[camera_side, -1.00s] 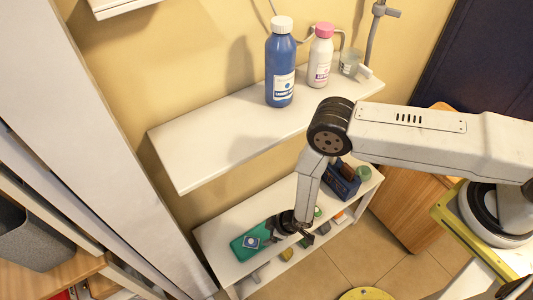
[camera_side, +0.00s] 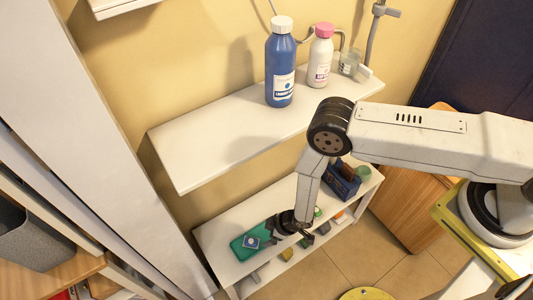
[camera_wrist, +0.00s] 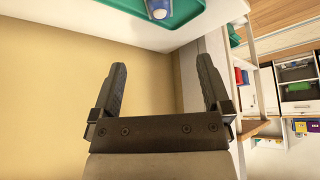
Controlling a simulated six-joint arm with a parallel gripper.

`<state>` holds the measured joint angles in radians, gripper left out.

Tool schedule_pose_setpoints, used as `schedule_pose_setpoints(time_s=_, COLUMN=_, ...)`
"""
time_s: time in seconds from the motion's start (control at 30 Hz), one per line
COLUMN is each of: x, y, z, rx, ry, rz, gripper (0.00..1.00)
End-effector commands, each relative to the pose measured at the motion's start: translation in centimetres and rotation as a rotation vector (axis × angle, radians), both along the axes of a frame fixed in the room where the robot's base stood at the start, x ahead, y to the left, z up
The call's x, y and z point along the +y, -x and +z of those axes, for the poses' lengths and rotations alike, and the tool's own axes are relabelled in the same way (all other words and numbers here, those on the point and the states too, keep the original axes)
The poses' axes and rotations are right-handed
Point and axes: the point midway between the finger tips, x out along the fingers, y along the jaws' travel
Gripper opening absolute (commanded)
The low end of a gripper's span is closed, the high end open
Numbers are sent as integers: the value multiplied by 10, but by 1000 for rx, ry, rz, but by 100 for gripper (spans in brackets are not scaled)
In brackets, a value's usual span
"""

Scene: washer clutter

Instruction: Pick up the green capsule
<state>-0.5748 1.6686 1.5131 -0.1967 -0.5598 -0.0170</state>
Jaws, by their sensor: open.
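My gripper (camera_side: 304,236) is low over the lower white shelf in the side view, partly hidden by its own wrist. In the wrist view my gripper (camera_wrist: 161,70) is open, with nothing between its two dark fingers. I cannot make out a green capsule for certain. A small green thing (camera_side: 318,211) shows beside my wrist on the lower shelf, too small to identify. A green tray (camera_side: 238,252) lies on that shelf left of my gripper and holds a blue and white item (camera_side: 251,242). The wrist view shows the tray (camera_wrist: 190,10) at the top edge, cut off.
A blue box (camera_side: 341,182) and a green cup (camera_side: 363,173) stand at the right of the lower shelf. The upper shelf (camera_side: 210,147) holds a blue bottle (camera_side: 281,75) and a white bottle with a pink cap (camera_side: 320,58).

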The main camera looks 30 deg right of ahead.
Motion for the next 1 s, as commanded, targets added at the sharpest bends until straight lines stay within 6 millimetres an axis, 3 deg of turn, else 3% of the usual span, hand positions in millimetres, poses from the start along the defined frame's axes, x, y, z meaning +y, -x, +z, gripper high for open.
schedule_pose_setpoints(time_s=0.27, x=-4, y=-2, z=-2, rx=-6, ry=-5, rz=-9, gripper=99)
schedule_pose_setpoints(time_s=0.43, x=-26, y=-7, z=-14, rx=-31, ry=-32, rz=-54, gripper=99)
schedule_pose_setpoints(time_s=0.73, x=-107, y=-12, z=-50, rx=-160, ry=-130, rz=-225, gripper=99)
schedule_pose_setpoints(time_s=1.0, x=-181, y=13, z=-74, rx=-321, ry=-212, rz=-408, gripper=99)
